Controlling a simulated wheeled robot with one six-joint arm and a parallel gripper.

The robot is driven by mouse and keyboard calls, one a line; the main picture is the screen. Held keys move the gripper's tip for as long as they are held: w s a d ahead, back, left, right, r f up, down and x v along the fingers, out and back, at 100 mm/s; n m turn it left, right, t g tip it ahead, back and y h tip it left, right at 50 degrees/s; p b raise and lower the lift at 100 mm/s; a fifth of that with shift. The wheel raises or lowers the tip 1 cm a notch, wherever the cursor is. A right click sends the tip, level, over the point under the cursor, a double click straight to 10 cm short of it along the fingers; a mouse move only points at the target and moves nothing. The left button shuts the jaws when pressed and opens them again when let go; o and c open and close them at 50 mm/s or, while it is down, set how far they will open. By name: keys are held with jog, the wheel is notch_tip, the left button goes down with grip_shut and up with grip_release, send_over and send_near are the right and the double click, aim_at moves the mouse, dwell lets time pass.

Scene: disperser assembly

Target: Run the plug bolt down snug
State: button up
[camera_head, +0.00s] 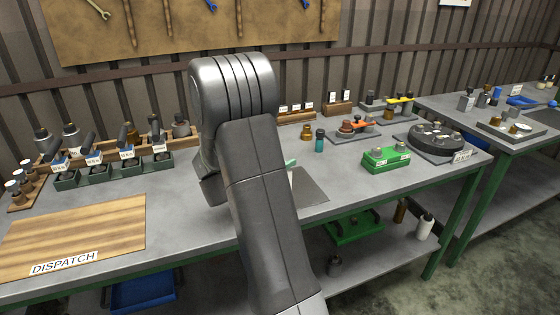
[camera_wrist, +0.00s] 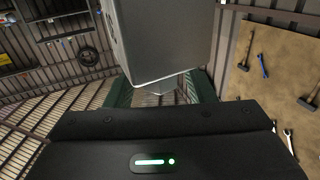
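My gripper is hidden behind my arm in the head view. In the wrist view my gripper (camera_wrist: 160,92) shows two dark green fingers standing apart beyond its black body. A large grey block fills the space in front of them, and a smaller pale grey piece shows between the fingers. I cannot tell whether they grip it. I cannot pick out the plug bolt for sure. A green block with grey round-topped parts (camera_head: 385,158) sits right of my arm. A fixture with an orange clamp and reddish-brown part (camera_head: 355,127) stands behind it.
A brass fitting (camera_head: 306,132) and a teal bottle (camera_head: 319,142) stand right of my arm. A black round fixture (camera_head: 436,137) is at the bench's right end. Labelled green bins (camera_head: 112,172) and the wooden dispatch board (camera_head: 75,232) lie left. Another bench (camera_head: 490,98) stands right.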

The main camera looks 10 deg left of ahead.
jog(key=v, duration=1.3)
jog(key=shift+s+a+b, duration=0.25)
jog(key=shift+s+b, duration=0.05)
jog(key=shift+s, duration=0.05)
